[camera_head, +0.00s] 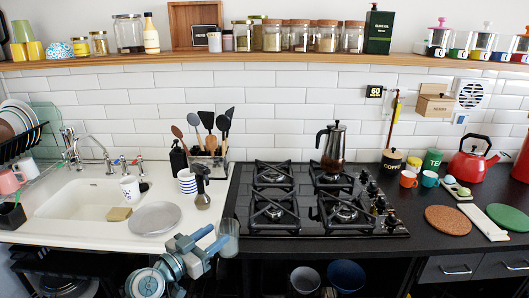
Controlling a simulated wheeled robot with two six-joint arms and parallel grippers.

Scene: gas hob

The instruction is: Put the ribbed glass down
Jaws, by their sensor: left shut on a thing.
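The ribbed glass (231,232) is a clear greyish tumbler and appears upright at the counter's front edge, just left of the hob. My left gripper (218,240) comes in from the lower left and is shut on the glass, its pale blue fingers at the glass's left side. I cannot tell whether the base of the glass touches the counter. My right gripper is not in view.
The gas hob (290,223) is just right of the glass, with a moka pot (334,147) on a back burner. White counter (195,222) shows between plate and glass.

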